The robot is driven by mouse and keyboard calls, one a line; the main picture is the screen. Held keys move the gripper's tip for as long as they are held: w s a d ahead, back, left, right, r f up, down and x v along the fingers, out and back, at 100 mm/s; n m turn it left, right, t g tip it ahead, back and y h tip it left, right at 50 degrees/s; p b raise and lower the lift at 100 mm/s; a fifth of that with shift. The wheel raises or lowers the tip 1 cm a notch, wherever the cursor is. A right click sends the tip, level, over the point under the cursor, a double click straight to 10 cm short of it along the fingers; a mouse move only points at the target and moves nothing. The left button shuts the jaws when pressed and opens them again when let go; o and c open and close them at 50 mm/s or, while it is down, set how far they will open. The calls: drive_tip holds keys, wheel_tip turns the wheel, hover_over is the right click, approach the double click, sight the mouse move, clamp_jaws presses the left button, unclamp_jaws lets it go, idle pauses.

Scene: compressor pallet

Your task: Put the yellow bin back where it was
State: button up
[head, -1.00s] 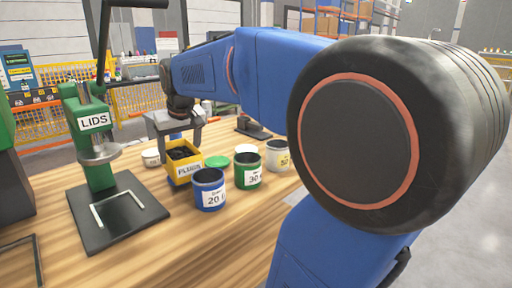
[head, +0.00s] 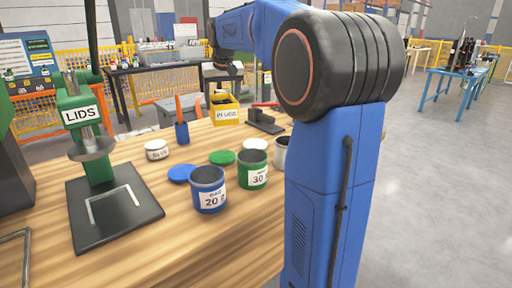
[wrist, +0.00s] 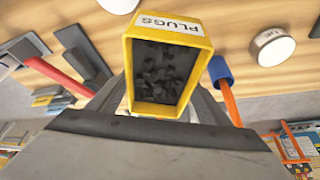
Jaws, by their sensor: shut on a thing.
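The yellow bin (head: 226,116), labelled PLUGS and holding dark plugs, is at the back of the wooden table in the head view. My gripper (head: 223,86) is shut on it from above and behind. In the wrist view the bin (wrist: 128,75) sits between the fingers of my gripper (wrist: 160,95), with its label at the top. I cannot tell whether its base touches the table.
A blue can (head: 209,190), a green can (head: 253,170) and loose lids stand nearer. A blue cup with an orange tool (head: 181,131) is left of the bin, a dark red-handled tool (head: 264,122) right. The LIDS press (head: 90,130) stands left.

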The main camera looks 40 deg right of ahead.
drive_tip(key=shift+w, duration=0.2)
drive_tip(key=shift+a+f, duration=0.1)
drive_tip(key=shift+f, duration=4.85)
drive_tip(key=o, duration=1)
drive_tip(key=shift+f, duration=0.15)
drive_tip(key=o, duration=0.4)
